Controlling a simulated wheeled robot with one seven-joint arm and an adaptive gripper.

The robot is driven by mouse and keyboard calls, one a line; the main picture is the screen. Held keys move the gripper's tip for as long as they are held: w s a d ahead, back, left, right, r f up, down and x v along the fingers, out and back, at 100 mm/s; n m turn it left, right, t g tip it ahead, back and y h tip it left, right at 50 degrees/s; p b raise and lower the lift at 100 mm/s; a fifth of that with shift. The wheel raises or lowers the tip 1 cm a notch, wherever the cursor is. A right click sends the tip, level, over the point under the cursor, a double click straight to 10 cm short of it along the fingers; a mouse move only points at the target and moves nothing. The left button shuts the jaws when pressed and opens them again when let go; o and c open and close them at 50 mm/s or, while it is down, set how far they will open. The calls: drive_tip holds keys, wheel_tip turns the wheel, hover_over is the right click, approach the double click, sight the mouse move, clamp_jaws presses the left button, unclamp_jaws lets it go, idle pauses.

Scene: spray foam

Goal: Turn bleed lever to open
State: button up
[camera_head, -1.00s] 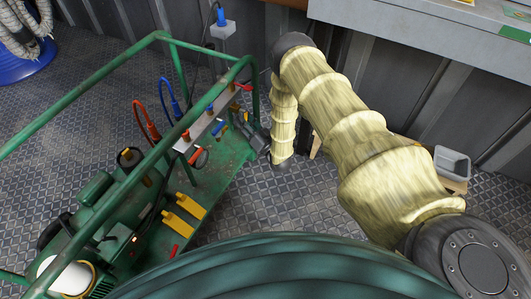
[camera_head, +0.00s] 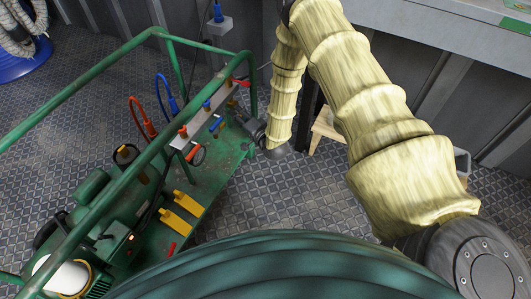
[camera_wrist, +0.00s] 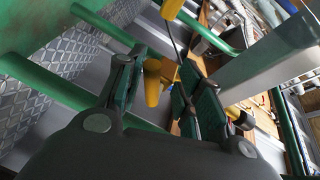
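The green machine carries a grey manifold block (camera_head: 200,128) with small red and blue valves and levers along it. My gripper (camera_head: 246,125) is close to the right end of this block in the head view, small and partly hidden. In the wrist view my gripper (camera_wrist: 158,88) has its two dark green fingers apart. A yellow lever (camera_wrist: 152,82) stands between the fingers, with a visible gap on the right side. I cannot tell whether the left finger touches it, nor whether this is the bleed lever. Another yellow part (camera_wrist: 172,8) is at the top edge.
Green frame rails (camera_head: 75,95) run around the machine. Red (camera_head: 142,120) and blue (camera_head: 168,95) hoses rise beside the manifold. A grey bench (camera_head: 450,25) stands at the upper right. Patterned floor (camera_head: 300,205) is clear right of the machine.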

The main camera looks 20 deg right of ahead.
drive_tip(key=shift+r+m+g, duration=0.35)
drive_tip(key=shift+m+g, duration=0.15)
drive_tip(key=shift+m, duration=0.3)
drive_tip(key=s+r+n+g+h+p, duration=0.1)
drive_tip(key=s+r+n+g+p, duration=0.2)
drive_tip(key=s+p, duration=0.8)
drive_tip(key=s+a+r+n+g+p, duration=0.1)
drive_tip(key=s+r+n+g+p, duration=0.3)
drive_tip(key=s+r+p, duration=0.3)
drive_tip(key=shift+s+r+g+h+p, duration=0.15)
drive_tip(key=shift+s+g+h+p, duration=0.3)
drive_tip(key=shift+s+p, duration=2.9)
drive_tip(key=s+b, duration=0.2)
drive_tip(key=shift+s+a+b, duration=0.1)
drive_tip(key=shift+s+b, duration=0.15)
drive_tip(key=shift+b, duration=0.15)
